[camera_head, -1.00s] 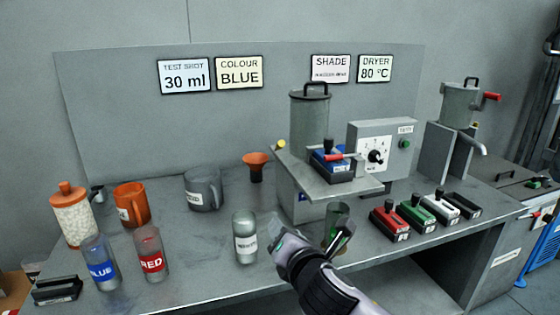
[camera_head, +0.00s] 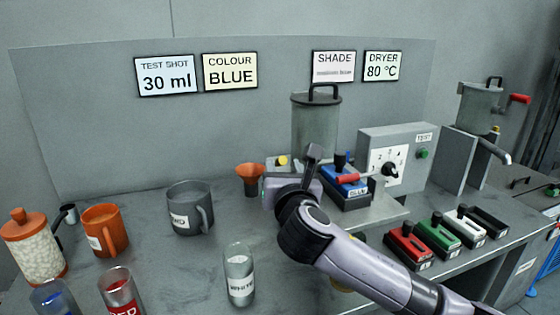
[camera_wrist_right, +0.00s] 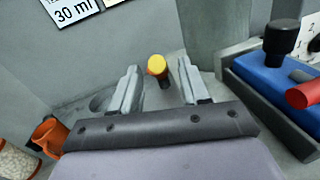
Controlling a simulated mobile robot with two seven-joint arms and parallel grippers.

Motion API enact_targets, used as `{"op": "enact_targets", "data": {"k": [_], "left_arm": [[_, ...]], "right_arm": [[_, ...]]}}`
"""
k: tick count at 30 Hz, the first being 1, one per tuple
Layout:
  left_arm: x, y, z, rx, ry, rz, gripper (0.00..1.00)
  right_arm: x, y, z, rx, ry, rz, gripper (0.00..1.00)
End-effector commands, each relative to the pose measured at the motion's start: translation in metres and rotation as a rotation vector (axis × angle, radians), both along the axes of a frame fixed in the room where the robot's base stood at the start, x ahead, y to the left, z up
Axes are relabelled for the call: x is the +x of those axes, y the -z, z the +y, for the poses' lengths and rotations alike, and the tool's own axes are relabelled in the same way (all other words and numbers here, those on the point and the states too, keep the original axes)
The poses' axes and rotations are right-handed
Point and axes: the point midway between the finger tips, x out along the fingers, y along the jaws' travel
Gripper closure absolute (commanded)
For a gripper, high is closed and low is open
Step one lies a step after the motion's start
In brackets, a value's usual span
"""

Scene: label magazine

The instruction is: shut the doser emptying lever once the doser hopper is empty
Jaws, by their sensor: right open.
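The doser stands mid-bench with a tall grey lidded hopper (camera_head: 315,125); its inside is not visible. A yellow-tipped lever (camera_head: 283,160) sticks out at the hopper's left foot; I take it for the emptying lever. In the right wrist view its yellow knob (camera_wrist_right: 157,65) shows between and beyond the finger tips. My right gripper (camera_head: 291,170) is open and empty, close in front of the lever; contact cannot be told. A blue magazine (camera_head: 345,190) with a black knob sits on the doser, beside a red handle (camera_head: 350,180). My left gripper is not in view.
An orange funnel (camera_head: 250,175) and grey jug (camera_head: 190,210) stand left of the doser. A white-labelled bottle (camera_head: 239,275) stands in front. Red (camera_head: 408,248), green and other magazines lie to the right. A dial box (camera_head: 395,155) stands right of the hopper. My right arm hides the doser's lower front.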

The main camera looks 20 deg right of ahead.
Motion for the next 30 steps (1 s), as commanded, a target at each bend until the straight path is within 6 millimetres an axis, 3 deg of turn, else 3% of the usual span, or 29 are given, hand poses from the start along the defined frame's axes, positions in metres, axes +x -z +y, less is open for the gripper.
{"op": "enact_targets", "data": {"k": [9, 21, 26, 30], "left_arm": [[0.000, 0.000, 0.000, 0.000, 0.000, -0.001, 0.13], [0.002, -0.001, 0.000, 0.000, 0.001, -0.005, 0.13], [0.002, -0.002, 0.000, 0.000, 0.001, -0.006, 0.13], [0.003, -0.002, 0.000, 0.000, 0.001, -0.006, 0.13]], "right_arm": [[0.032, 0.000, -0.005, 0.001, 0.000, 0.001, 0.55], [0.037, 0.000, -0.005, 0.002, -0.002, 0.000, 0.55], [0.037, 0.000, -0.005, 0.002, -0.002, 0.000, 1.00], [0.037, 0.000, -0.005, 0.002, -0.002, 0.000, 1.00]]}}
